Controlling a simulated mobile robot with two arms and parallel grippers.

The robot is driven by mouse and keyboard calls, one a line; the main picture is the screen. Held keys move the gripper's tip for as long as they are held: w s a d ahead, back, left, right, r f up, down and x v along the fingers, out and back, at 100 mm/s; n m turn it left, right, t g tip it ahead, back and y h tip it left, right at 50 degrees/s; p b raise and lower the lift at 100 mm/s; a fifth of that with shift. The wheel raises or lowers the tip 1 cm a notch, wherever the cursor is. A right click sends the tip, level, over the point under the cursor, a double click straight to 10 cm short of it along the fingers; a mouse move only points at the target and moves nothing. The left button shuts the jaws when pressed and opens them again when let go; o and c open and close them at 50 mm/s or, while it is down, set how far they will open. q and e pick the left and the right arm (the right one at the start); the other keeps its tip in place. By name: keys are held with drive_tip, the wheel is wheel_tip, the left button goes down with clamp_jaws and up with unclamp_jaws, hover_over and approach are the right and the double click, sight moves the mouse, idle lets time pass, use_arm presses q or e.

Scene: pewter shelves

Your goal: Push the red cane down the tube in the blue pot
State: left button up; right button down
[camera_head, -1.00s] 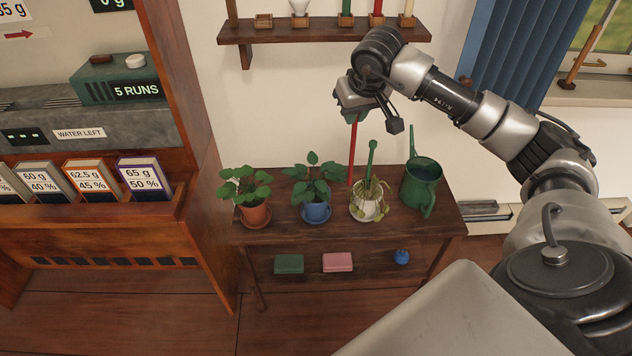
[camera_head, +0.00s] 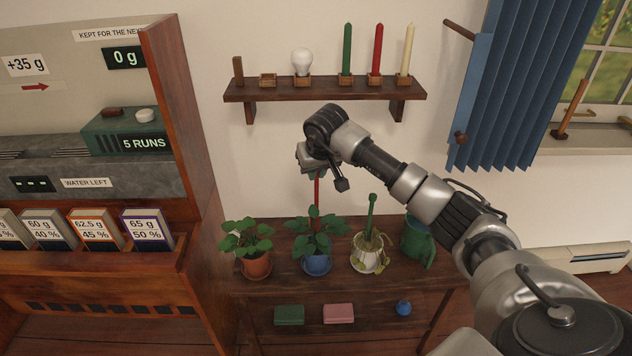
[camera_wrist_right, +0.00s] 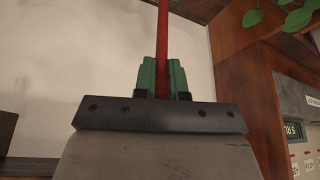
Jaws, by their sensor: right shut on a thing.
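The red cane (camera_head: 317,190) is held upright by my right gripper (camera_head: 317,172), which is over the plant in the blue pot (camera_head: 317,264). The cane's lower part goes out of sight at the plant's leaves (camera_head: 315,230). I cannot tell whether its tip is in a tube, and no tube shows. In the right wrist view, the green fingers of my right gripper (camera_wrist_right: 162,80) are shut around the red cane (camera_wrist_right: 163,35), with leaves (camera_wrist_right: 285,15) at the top right. My left gripper is not in view.
The plant table also holds an orange pot (camera_head: 256,265), a white pot (camera_head: 369,262) with a drooping plant and green stake, and a green watering can (camera_head: 417,240). A wall shelf (camera_head: 325,93) with candles and a bulb is above. A wooden cabinet (camera_head: 175,110) stands left.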

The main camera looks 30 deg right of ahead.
sight(316, 183)
wheel_tip(316, 183, down, 4)
drive_tip(key=shift+s+r, duration=0.1)
drive_tip(key=shift+r, duration=0.15)
drive_tip(key=shift+f, duration=0.2)
drive_tip(key=c, duration=1.2)
unclamp_jaws()
